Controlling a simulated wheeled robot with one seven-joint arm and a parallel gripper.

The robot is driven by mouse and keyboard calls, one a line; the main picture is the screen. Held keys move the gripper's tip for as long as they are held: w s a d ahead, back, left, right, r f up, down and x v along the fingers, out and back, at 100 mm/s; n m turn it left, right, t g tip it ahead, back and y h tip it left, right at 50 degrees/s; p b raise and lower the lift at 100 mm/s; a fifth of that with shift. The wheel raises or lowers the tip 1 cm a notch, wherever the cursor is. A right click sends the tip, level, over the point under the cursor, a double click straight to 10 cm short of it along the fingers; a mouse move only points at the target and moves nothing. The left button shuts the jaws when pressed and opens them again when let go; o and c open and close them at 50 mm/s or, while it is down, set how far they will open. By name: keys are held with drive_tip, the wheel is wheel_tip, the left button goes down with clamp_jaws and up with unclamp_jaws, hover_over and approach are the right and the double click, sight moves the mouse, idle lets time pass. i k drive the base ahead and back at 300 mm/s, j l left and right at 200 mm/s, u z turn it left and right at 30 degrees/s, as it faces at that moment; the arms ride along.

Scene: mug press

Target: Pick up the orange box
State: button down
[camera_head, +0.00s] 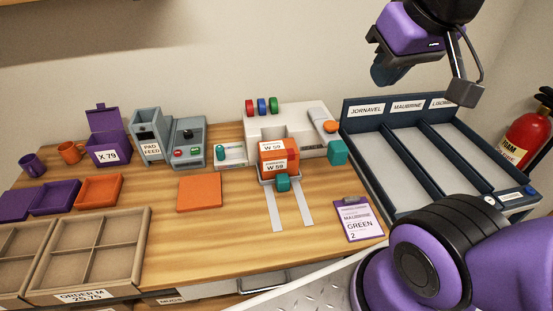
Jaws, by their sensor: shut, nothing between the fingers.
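An orange box-like block (279,147) labelled W 59 sits in a grey tray at the front of the white press (290,117), with a teal knob (283,183) in front of it. An open orange box (99,190) stands on the left of the table beside purple ones. A flat orange square (199,193) lies at mid-table. My gripper (388,72) is at the top right, raised above the dark three-lane rack. It is shut and empty, well apart from all the orange things.
The rack (349,125) fills the right side. A pad feeder (148,137), purple X 79 bin (107,135) and two mugs stand at the back left. Wooden dividers (94,246) fill the front left. A clipboard (357,219) lies at the right. The front middle is clear.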

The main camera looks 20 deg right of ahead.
sight(278, 157)
drive_tip(key=k+j+z, duration=0.1)
drive_tip(key=z, duration=0.35)
drive_tip(key=k+z, duration=0.3)
drive_tip(key=z, duration=0.15)
drive_tip(key=k+z, duration=0.2)
drive_tip(key=z, duration=0.3)
